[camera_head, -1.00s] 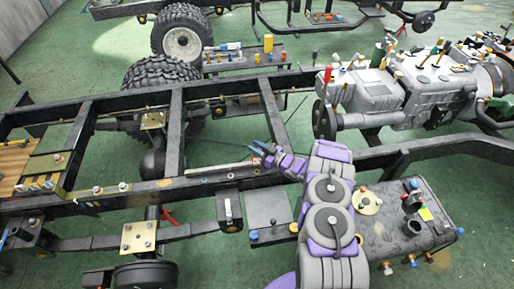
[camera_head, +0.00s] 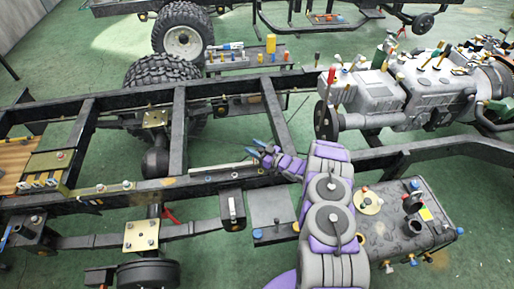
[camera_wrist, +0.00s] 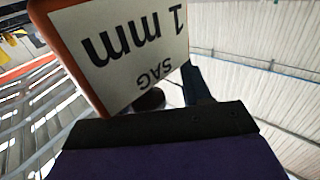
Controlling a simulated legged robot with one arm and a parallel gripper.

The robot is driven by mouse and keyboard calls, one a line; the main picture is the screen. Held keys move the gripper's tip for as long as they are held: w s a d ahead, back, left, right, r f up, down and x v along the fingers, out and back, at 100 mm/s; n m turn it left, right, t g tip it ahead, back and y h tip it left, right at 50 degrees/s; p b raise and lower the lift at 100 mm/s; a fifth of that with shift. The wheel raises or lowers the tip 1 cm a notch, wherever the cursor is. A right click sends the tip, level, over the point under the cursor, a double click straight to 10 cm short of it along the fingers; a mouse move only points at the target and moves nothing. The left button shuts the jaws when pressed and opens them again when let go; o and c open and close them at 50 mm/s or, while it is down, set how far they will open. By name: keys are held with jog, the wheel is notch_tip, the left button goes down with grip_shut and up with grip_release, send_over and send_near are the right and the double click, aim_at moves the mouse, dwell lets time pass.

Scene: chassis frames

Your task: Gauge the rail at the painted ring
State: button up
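The near chassis rail (camera_head: 80,203) is a long dark beam crossing the left half of the head view. A worn tan patch (camera_head: 168,182) shows on it; I cannot tell whether this is the painted ring. A pale thin strip (camera_head: 208,169) lies along the rail, left of my gripper. In the wrist view, an orange-edged white plate (camera_wrist: 125,45) reads "SAG 1 mm" upside down and hides part of a dark blue finger (camera_wrist: 197,82).
Crossmembers (camera_head: 178,115) join the near rail to the far rail. An engine (camera_head: 415,95) stands at the right, and a dark tank (camera_head: 400,225) with coloured fittings is beside my arm. A brass plate (camera_head: 141,236) and wheel hub sit at lower left. Green floor shows between the parts.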

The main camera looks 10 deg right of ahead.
jog(key=shift+o, duration=0.2)
jog(key=shift+s+d, duration=0.1)
jog(key=shift+d, duration=0.7)
jog(key=p+v, duration=0.2)
jog(key=v, duration=1.4)
jog(key=shift+s+p, duration=0.35)
jog(key=shift+s, duration=0.05)
jog(key=shift+a, duration=0.15)
jog(key=shift+d, duration=0.25)
